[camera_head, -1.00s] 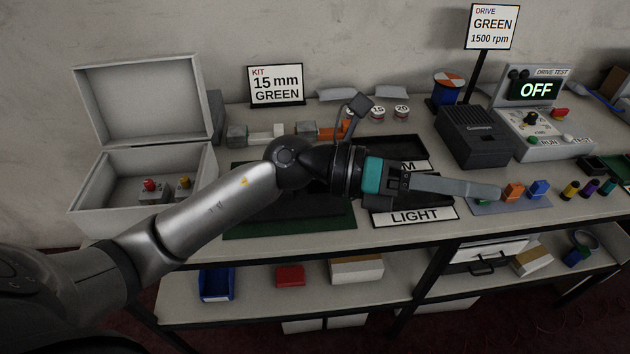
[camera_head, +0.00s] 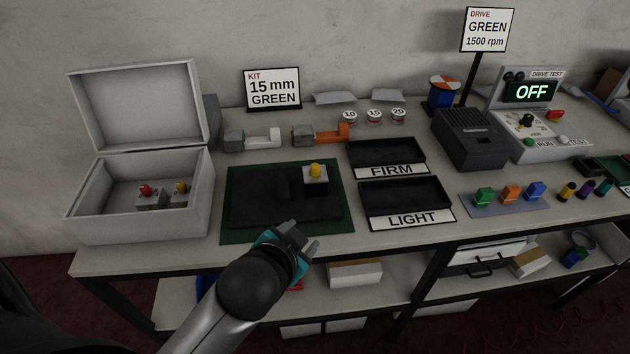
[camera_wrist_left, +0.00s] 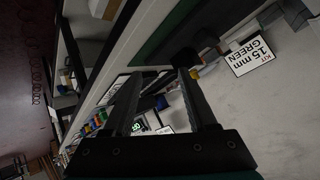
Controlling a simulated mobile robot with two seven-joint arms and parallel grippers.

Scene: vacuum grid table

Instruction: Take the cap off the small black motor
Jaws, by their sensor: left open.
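No part is clearly recognisable as the small black motor or its cap. A dark upright block (camera_head: 283,183) stands on a black plate (camera_head: 255,205) on the green mat (camera_head: 232,236). Beside it on the right is a grey block with a yellow top (camera_head: 315,171). Small dark pieces with yellow (camera_head: 567,191), purple and teal parts stand at the far right. My right gripper is not visible.
An open grey box (camera_head: 140,226) stands left. The FIRM tray (camera_head: 375,153) and LIGHT tray (camera_head: 400,197) lie right of the mat. Green, orange and blue blocks sit on a grey-blue sheet (camera_head: 505,206). The drive tester (camera_head: 545,147) reads OFF.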

